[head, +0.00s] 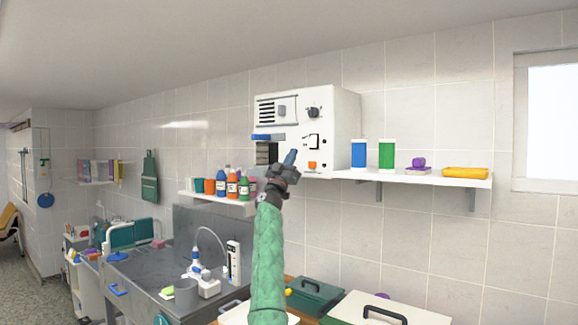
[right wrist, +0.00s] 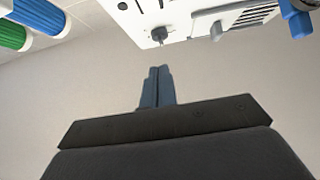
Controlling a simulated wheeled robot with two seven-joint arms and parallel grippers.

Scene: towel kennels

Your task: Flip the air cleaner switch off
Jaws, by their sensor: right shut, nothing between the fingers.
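The air cleaner seems to be the white box (head: 345,120) on the wall shelf. Its front has a slotted vent, a grey raised part (head: 282,110), a black knob (head: 313,112), a black-outlined fitting (head: 313,141) and an orange button (head: 312,165). I cannot tell which is its switch. My right gripper (head: 290,157) is shut and empty, raised before the box's lower front. In the right wrist view the shut fingers (right wrist: 156,86) point toward the box, with the black knob (right wrist: 158,35) just beyond the tips and the grey part (right wrist: 215,30) to the right. Contact is not visible.
A blue part (head: 268,137) juts from the box's left side. Blue (head: 358,154) and green (head: 387,154) canisters stand right of it on the shelf (head: 440,180). Several bottles line a lower shelf (head: 215,197) at left. A sink counter (head: 150,270) and lidded boxes lie below.

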